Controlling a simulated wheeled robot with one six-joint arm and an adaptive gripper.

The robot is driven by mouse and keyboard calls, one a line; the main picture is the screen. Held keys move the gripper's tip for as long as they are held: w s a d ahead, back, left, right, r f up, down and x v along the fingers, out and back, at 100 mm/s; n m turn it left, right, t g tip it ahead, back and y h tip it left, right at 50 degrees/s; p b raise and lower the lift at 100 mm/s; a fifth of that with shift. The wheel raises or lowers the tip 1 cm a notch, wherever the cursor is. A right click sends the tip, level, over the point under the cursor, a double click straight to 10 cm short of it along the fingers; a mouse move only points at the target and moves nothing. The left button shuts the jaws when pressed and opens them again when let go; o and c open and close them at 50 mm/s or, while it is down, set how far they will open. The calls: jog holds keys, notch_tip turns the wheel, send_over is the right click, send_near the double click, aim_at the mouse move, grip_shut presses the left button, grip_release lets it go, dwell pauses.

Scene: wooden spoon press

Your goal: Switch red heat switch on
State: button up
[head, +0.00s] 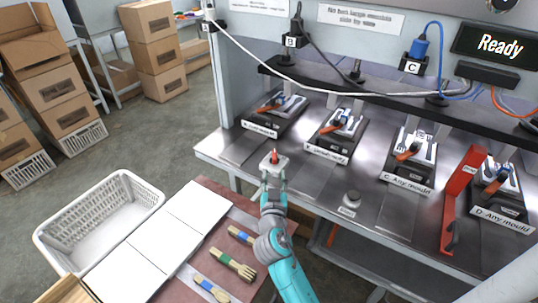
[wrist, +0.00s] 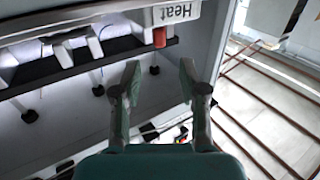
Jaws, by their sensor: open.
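The red heat switch (head: 274,157) stands up from a small pale box (head: 281,164) at the front edge of the metal bench. In the wrist view the red switch (wrist: 160,37) sits beside a white panel marked "Heat" (wrist: 178,13). My gripper (head: 275,180) is at the front side of the box in the head view. In the wrist view my gripper (wrist: 160,76) is open and empty, with the switch ahead, roughly in line with the gap between the fingers. The fingers look apart from the switch. Which way the switch is set is too small to tell.
Several presses with orange handles, such as the one marked C (head: 408,165), line the bench. A display (head: 497,44) reads "Ready".

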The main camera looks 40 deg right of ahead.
aim_at(274, 160)
jog(key=x, duration=1)
jog(key=shift+d, duration=0.1)
grip_shut()
